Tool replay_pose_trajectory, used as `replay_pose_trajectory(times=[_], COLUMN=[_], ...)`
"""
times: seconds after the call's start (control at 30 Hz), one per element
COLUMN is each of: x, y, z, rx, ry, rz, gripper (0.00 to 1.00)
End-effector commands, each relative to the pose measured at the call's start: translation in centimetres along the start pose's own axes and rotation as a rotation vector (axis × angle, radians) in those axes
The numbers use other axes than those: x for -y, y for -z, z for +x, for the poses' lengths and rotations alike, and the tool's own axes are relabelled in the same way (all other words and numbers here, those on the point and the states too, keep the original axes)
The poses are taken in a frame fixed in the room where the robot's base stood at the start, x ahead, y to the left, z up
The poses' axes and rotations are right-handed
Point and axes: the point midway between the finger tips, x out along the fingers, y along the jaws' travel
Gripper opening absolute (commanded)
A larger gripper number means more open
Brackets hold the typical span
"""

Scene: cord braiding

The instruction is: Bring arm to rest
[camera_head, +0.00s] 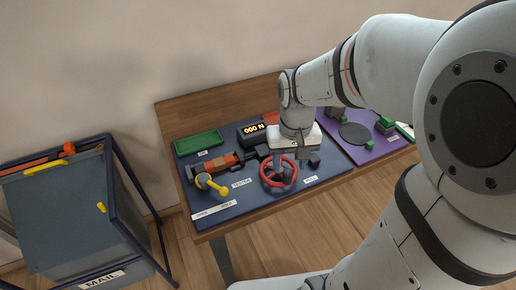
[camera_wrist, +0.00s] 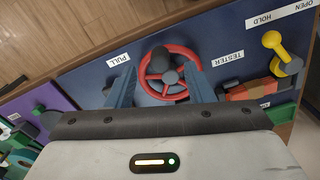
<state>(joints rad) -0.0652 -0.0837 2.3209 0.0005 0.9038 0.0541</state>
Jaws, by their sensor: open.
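My arm reaches over the wooden table (camera_head: 340,181) from the right. My gripper (camera_head: 284,180) points down at the red handwheel (camera_head: 266,183) on the blue panel. In the wrist view the two blue-grey fingers of my gripper (camera_wrist: 160,82) stand apart, one on each side of the red handwheel (camera_wrist: 168,96). Its dark hub and knob show between them. I cannot tell whether the fingers touch the rim. Nothing is held between the fingers. The handwheel sits between the labels TESTER and PULL.
The blue panel (camera_head: 330,172) also bears a yellow lever (camera_head: 215,186), an orange-and-black device (camera_head: 224,162), a display (camera_head: 258,130) and a green tray (camera_head: 198,142). A purple panel (camera_head: 385,145) lies to the right. A cabinet marked MAIL (camera_head: 70,220) stands at left.

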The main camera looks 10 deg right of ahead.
Motion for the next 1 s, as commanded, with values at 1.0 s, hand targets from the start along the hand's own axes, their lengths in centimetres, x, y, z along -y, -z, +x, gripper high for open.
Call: replay_pose_trajectory(times=[1.0], x=[-2.1], y=[-7.5], z=[-9.7], rx=[-0.222], ry=[-0.004], rz=[0.008], gripper=[0.48])
